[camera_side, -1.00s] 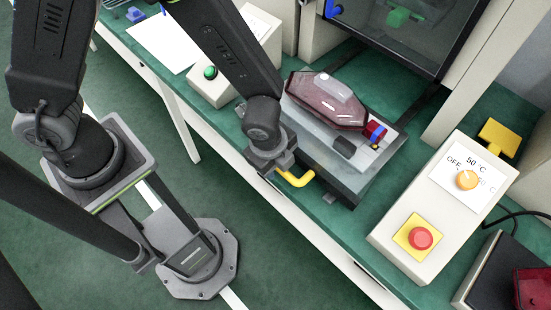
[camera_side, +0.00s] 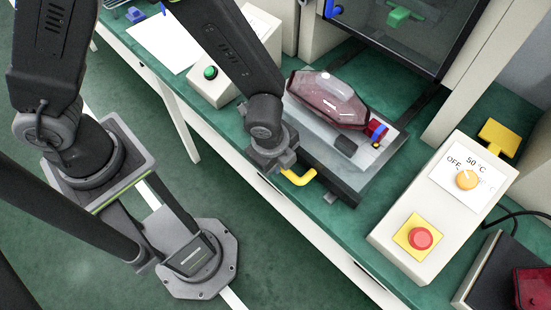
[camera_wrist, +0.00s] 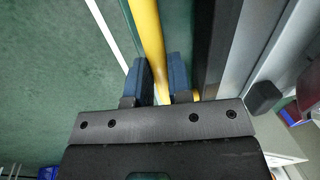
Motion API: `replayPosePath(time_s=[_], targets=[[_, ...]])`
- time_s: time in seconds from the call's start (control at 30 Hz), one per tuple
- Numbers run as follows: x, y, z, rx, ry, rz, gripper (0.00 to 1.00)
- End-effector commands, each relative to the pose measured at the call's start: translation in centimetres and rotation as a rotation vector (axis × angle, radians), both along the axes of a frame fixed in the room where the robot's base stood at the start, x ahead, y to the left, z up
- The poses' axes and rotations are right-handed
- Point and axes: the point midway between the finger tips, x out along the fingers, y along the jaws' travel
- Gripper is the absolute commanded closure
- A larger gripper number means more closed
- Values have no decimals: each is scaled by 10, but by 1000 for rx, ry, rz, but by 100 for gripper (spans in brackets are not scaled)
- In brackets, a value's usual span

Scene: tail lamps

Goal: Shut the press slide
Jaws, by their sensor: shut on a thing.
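The press slide (camera_side: 362,180) is a grey plate pulled out in front of the press, over the green bench. A dark red tail lamp (camera_side: 325,100) lies on it. A yellow handle (camera_side: 300,178) sticks out at the slide's front edge. My gripper (camera_side: 282,166) is at the handle, and its fingers are partly hidden by the wrist in the side view. In the wrist view the two blue fingertips of my gripper (camera_wrist: 160,75) are on either side of the yellow handle bar (camera_wrist: 148,30), shut on it.
The press opening (camera_side: 400,50) is behind the slide, with dark rails leading to it. A control box (camera_side: 430,215) with a dial and a red button stands to the right. A box with a green button (camera_side: 210,73) stands to the left.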

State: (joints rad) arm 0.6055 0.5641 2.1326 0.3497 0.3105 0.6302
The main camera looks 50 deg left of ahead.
Motion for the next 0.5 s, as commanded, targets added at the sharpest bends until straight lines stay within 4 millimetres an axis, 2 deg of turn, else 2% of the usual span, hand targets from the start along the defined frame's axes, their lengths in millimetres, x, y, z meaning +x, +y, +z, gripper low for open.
replayPosePath(time_s=[0.17, 0.27, 0.5], targets=[[26, 1, 0, 0, -3, 4, 100], [48, 1, 0, 1, -4, 5, 100], [114, 2, -1, 0, -5, 6, 100]])
